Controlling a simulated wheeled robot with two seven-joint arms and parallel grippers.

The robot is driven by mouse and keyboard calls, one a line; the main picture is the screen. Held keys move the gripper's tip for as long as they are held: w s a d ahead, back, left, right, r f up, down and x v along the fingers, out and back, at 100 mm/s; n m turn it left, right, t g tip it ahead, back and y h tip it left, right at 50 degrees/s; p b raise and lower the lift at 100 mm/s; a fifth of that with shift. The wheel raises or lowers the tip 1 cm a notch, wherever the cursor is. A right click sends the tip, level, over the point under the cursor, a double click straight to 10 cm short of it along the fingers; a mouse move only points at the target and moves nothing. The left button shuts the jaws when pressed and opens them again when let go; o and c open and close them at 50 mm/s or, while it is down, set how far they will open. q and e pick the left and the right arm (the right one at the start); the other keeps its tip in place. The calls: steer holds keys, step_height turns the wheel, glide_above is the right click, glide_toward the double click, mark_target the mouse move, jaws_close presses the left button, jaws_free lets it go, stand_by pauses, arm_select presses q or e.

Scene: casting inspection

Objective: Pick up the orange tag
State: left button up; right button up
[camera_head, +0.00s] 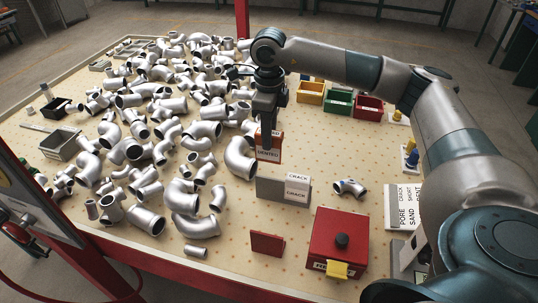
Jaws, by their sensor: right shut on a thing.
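The orange tag (275,154), a small upright plate with a white printed label, stands in the middle of the table. My right gripper (267,142) reaches down over it from above and is shut on it, with the fingers covering part of its face. I cannot tell whether the tag's lower edge is touching the table or lifted. My left gripper is not in view.
Many silver pipe elbows and tees crowd the left and middle of the table. A grey block with CRACK labels (270,189) stands just in front of the tag. A red box with a black knob (338,232) and a red plate (267,243) are nearer. Yellow (311,94), green (339,103) and red bins (369,108) stand behind.

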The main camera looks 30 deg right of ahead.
steer(key=shift+r, duration=1.5)
steer(key=shift+a+f, duration=0.1)
